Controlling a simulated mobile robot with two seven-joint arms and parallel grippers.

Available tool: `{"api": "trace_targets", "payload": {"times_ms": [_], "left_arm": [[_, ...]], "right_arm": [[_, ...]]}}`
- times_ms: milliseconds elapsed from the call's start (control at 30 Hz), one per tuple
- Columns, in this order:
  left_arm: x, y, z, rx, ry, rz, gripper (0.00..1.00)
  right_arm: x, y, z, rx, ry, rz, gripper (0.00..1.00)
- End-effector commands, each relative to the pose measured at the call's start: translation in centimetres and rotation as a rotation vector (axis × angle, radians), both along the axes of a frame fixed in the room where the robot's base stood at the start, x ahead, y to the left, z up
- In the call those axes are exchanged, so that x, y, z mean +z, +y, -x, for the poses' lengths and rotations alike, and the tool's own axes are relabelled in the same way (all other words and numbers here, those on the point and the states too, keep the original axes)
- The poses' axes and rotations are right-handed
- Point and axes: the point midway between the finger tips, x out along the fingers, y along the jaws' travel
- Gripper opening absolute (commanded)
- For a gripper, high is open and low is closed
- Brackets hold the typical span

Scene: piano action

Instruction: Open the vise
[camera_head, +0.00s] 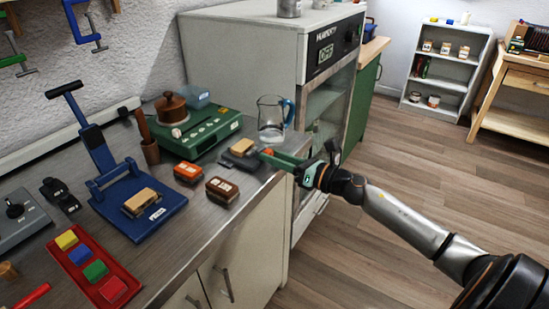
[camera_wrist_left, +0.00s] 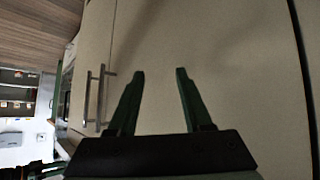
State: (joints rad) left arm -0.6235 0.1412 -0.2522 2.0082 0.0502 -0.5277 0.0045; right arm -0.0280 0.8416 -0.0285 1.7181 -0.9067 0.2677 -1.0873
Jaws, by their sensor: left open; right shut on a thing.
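The vise (camera_head: 234,161) is a small dark grey device near the counter's right edge in the head view, with a tan wooden block (camera_head: 242,146) at its top. My right gripper (camera_head: 270,155) reaches in from the right with green fingers at the vise's right side. It is shut on a small orange-red part there, which looks like the vise handle; the fingers partly hide it. My left gripper (camera_wrist_left: 160,75) shows only in the left wrist view, open and empty in front of a cream cabinet door (camera_wrist_left: 220,50).
A glass beaker (camera_head: 271,120) stands just behind the vise. A blue press (camera_head: 140,200) and a red tray (camera_head: 95,268) fill the near counter.

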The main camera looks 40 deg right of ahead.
Motion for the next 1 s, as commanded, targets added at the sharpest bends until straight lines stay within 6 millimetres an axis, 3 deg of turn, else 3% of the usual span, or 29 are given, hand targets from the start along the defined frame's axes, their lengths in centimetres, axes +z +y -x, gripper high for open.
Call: {"api": "trace_targets", "payload": {"times_ms": [233, 267, 500, 800, 1000], "left_arm": [[-0.1, 0.0, 0.0, -0.002, 0.002, -0.001, 0.5], [-0.1, 0.0, 0.0, -0.002, 0.002, -0.001, 0.5], [-0.2, 0.0, 0.1, -0.002, 0.003, -0.001, 0.5], [-0.5, 0.0, 0.5, 0.0, 0.012, -0.001, 0.5], [-0.8, 0.0, 0.7, -0.002, 0.016, -0.002, 0.5]], "right_arm": [[-0.2, 0.1, 0.1, 0.004, 0.002, 0.004, 0.0], [-0.2, 0.1, 0.1, 0.003, 0.003, 0.004, 0.41], [-0.1, 0.0, 0.0, 0.002, 0.002, 0.002, 0.68], [-0.1, 0.0, 0.1, 0.001, 0.002, 0.001, 0.68], [-0.3, -0.6, 1.6, 0.0, 0.004, -0.001, 0.68]]}}
